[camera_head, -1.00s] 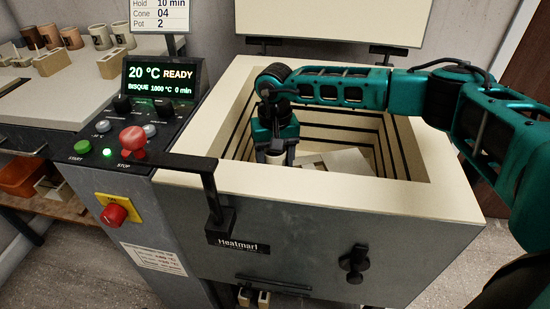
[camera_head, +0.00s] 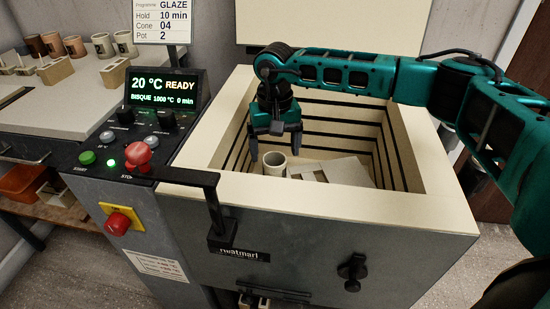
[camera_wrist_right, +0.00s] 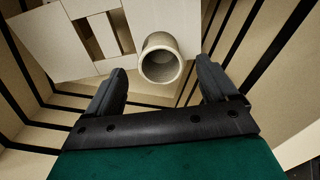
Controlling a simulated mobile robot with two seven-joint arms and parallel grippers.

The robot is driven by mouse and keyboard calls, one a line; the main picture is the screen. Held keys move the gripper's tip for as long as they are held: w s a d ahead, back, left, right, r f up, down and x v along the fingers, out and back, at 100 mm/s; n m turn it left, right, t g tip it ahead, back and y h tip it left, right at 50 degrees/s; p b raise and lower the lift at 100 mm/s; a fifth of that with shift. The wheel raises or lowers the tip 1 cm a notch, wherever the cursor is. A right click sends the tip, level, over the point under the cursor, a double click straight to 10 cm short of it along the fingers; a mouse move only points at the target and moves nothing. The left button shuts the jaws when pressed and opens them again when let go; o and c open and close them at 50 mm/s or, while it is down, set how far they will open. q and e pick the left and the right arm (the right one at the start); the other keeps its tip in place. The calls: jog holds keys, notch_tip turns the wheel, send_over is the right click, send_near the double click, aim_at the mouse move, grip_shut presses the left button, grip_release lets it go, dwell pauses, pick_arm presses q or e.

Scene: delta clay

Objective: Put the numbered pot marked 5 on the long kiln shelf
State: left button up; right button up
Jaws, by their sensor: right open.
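A pale, open-topped pot (camera_head: 274,163) stands upright inside the kiln; no number shows on it, so I cannot tell if it is the one marked 5. It also shows in the right wrist view (camera_wrist_right: 160,60), at the edge of pale shelf pieces (camera_wrist_right: 170,14). Those pale pieces (camera_head: 346,172) lie beside the pot in the head view; I cannot tell whether they are the long kiln shelf, or what lies under the pot. My right gripper (camera_head: 276,143) is open and empty just above the pot, one finger on each side. My left gripper is out of view.
The kiln's thick pale rim (camera_head: 340,198) surrounds the chamber, close to my right arm. The raised lid (camera_head: 345,28) stands behind. A control panel (camera_head: 150,125) is at the left. Several cups (camera_head: 103,44) and blocks (camera_head: 55,70) stand on the table beyond it.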

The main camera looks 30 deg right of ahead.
notch_tip(320, 180, up, 6)
jog(key=shift+f+p, duration=0.1)
jog(key=shift+p, duration=0.4)
